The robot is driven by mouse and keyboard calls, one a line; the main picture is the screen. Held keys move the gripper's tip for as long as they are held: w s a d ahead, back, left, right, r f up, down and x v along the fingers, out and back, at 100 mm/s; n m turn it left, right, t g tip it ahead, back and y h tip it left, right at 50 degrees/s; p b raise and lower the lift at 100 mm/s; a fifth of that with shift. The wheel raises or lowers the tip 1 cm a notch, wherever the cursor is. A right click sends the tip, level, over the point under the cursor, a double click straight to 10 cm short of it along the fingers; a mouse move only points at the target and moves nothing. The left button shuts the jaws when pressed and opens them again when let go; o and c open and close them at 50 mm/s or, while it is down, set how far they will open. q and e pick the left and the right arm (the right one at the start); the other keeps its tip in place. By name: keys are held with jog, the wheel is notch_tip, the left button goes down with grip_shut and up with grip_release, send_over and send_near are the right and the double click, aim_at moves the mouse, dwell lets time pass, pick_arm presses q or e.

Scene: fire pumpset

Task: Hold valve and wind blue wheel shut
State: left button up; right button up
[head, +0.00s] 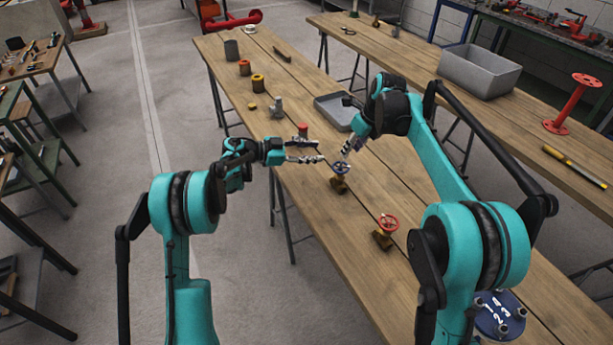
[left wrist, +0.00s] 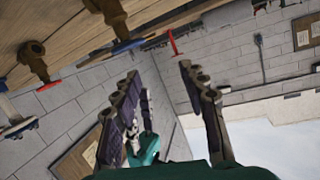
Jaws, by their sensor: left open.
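The valve with the blue wheel (head: 341,168) stands on the near table, its brass body (head: 338,185) below the wheel. In the left wrist view, brass valve bodies hang upside down at the upper left, with a blue wheel edge (left wrist: 118,48) on one. My left gripper (head: 321,152) is open and empty, just left of and behind the blue wheel, with a gap between its fingers; it also shows in the left wrist view (left wrist: 165,85). My right gripper (head: 345,152) points down just above the blue wheel. Whether its fingers touch the wheel or are closed is unclear.
A second valve with a red wheel (head: 387,222) stands nearer on the same table (head: 340,255). A shallow grey tray (head: 335,113) and a small red-topped part (head: 303,129) lie behind the grippers.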

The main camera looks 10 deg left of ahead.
aim_at(339, 179)
pick_arm(q)
jog(key=s+f+g, duration=0.1)
jog(key=f, duration=0.1)
jog(key=f+g, duration=0.1)
jog(key=f, duration=0.2)
jog(key=s+a+f+g, duration=0.1)
jog(key=f, duration=0.2)
jog(key=shift+s+f+y, duration=0.25)
jog(key=shift+s+y, duration=0.1)
jog(key=shift+y, duration=0.05)
jog(key=shift+d+f, duration=0.1)
jog(key=shift+d, duration=0.15)
jog(key=w+d, duration=0.1)
jog(key=d, duration=0.3)
jog(key=w+d, duration=0.1)
jog(key=d, duration=0.3)
jog(key=w+d, duration=0.1)
jog(key=d, duration=0.3)
jog(key=shift+d+f, duration=0.3)
jog(key=shift+d, duration=0.05)
jog(key=shift+w+d+f, duration=0.15)
jog(key=shift+d+f, duration=0.05)
jog(key=shift+d, duration=0.25)
grip_shut()
